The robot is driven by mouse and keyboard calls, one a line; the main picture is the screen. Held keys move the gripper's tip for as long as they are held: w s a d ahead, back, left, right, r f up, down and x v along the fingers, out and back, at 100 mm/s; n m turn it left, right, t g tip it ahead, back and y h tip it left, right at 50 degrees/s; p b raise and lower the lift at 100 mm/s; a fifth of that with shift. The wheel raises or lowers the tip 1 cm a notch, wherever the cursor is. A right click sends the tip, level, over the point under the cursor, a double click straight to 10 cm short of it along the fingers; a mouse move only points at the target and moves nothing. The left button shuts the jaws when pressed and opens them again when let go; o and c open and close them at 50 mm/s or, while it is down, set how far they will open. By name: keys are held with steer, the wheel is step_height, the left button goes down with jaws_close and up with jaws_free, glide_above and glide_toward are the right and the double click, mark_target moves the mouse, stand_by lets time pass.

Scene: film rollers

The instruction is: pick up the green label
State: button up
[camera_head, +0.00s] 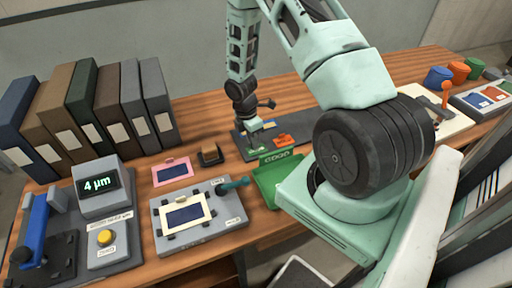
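My gripper (254,127) hangs from my arm over the left part of a dark grey mat or tray (240,145) near the middle of the table. Its fingers are small here, and I cannot tell whether they are open or shut. An orange piece (284,140) lies nearby on the same tray. My arm hides the tray's right part.
A green tray marked GOOD (270,187) stands in front. A grey fixture (200,238) with a framed dark film, a pink frame (172,171), a gauge reading 4 µm (97,185) and several binders (90,110) are left. Blue and orange cups (459,69) stand far right.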

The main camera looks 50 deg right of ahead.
jaws_close()
stand_by(0.3)
